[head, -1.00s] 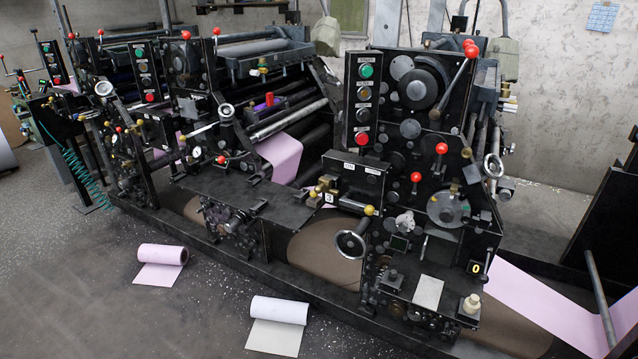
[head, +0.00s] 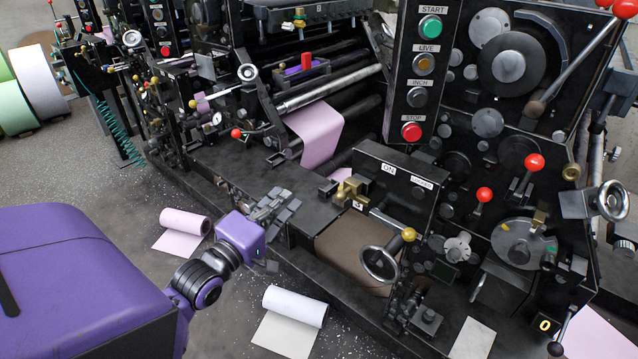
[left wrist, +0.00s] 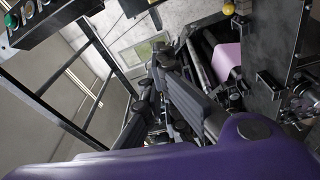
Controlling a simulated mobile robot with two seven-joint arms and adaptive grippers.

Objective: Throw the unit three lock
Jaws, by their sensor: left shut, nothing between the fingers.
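A dark box (head: 395,180) on the press front carries the words ON and, it seems, LOCKED. A lever with a yellow ball knob (head: 408,234) slopes along its front, the knob at the lower right end. A brass block (head: 350,190) sits at the box's left end, above a small number plate (head: 357,205) too small to read surely. A yellow ball (left wrist: 228,9) shows at the top of the left wrist view. My left gripper (head: 284,207) is shut and empty, left of the brass block and apart from it. Its dark fingers (left wrist: 170,95) fill the middle of the left wrist view.
A handwheel (head: 380,264) stands just below the yellow knob. Red-knobbed levers (head: 535,163) and a button panel (head: 421,75) are on the tall unit to the right. Two paper rolls, pink (head: 185,222) and white (head: 295,305), lie on the floor near my left arm.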

